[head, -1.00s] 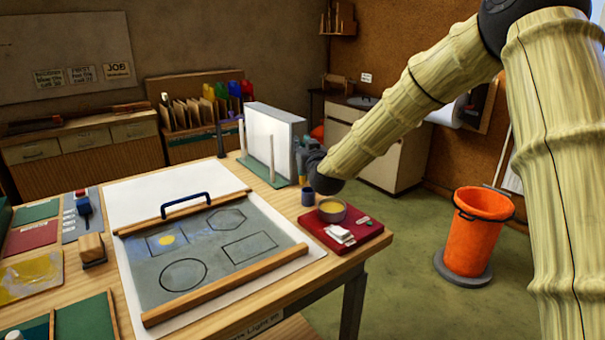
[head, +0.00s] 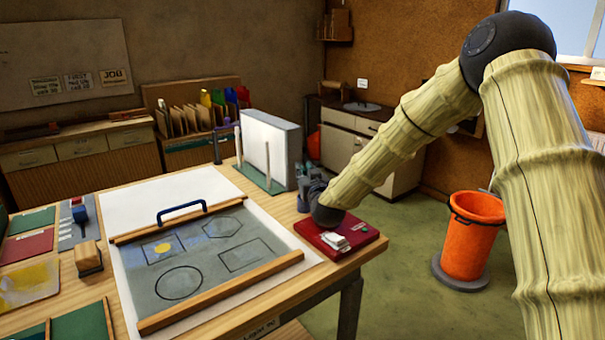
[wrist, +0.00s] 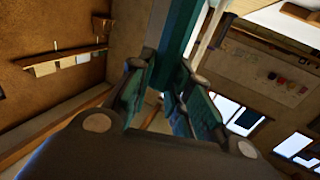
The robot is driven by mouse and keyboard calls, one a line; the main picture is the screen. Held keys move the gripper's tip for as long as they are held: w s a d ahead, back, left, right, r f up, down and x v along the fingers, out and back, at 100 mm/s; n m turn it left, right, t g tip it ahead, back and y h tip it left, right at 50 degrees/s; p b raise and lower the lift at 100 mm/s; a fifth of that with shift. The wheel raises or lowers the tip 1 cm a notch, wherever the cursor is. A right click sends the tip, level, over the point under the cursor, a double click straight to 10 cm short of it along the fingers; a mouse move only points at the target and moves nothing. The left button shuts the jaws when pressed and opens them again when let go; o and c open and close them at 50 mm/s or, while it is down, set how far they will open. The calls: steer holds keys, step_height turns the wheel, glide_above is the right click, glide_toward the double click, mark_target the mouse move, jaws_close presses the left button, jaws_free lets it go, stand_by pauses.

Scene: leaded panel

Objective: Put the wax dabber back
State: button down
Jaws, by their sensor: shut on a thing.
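My gripper and wrist hide the dabber in the head view. Whether its lower end touches the cup or the red board cannot be told.
A red board (head: 355,240) with white pieces lies at the bench's right edge, partly behind my wrist. A white upright panel (head: 268,145) stands behind my gripper. The grey leaded panel (head: 210,255) lies left. An orange bucket (head: 474,235) stands on the floor.

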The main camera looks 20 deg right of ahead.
steer(key=c, duration=1.3)
jaws_free()
steer(key=shift+f, duration=0.15)
steer(key=shift+r, duration=0.2)
steer(key=shift+s+f, duration=0.15)
steer(key=shift+s, duration=0.1)
steer(key=s, duration=0.3)
steer(key=s+b, duration=0.1)
steer(key=s, duration=0.7)
steer(key=shift+s+a+b, duration=0.2)
steer(key=shift+a+b, duration=0.05)
steer(key=shift+b, duration=0.15)
